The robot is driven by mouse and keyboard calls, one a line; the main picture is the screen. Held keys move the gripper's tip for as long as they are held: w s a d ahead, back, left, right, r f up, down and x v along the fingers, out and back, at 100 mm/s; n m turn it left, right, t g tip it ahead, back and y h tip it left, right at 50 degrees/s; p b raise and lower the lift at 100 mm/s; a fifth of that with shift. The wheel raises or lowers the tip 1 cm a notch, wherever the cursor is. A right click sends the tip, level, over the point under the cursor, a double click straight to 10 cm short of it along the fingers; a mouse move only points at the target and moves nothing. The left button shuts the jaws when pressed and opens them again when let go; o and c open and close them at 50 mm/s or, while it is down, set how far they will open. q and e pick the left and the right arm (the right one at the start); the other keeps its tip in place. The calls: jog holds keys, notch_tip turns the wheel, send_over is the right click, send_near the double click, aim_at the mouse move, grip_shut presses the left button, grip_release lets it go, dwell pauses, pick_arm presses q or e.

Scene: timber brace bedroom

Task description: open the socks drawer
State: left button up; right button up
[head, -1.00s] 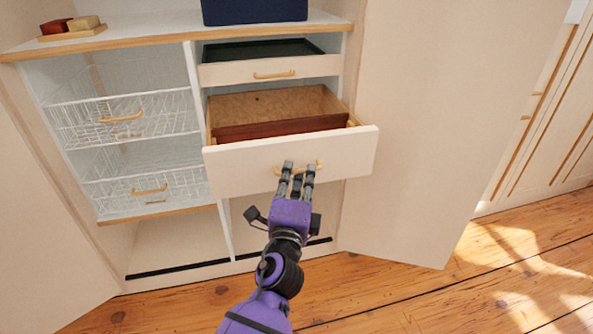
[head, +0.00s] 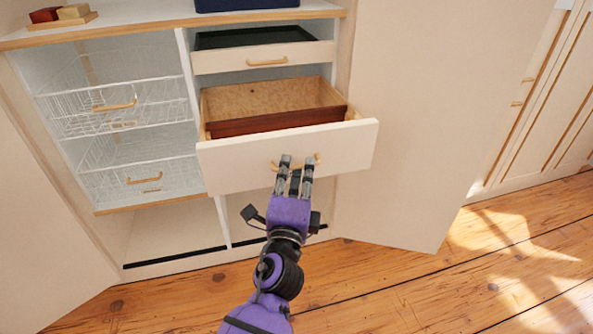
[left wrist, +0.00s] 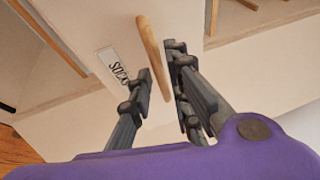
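The socks drawer (head: 240,165) is the white-fronted drawer in the right column of the wardrobe. It stands well out, and its wooden inside shows, with a dark red strip across it. Its wooden handle (left wrist: 153,55) shows in the left wrist view beside a label reading SOCKS (left wrist: 118,68). The fingers hide the handle's middle in the head view. My right gripper is in neither view.
A shallow drawer (head: 265,60) sits above, slightly out. Wire baskets (head: 135,180) fill the left column. An open door (head: 420,130) stands close on the right, another door (head: 50,200) on the left. The wooden floor (head: 390,290) in front is clear.

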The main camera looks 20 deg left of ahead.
pick_arm(q)
jog(key=shift+o, duration=0.5)
jog(key=v, duration=1.2)
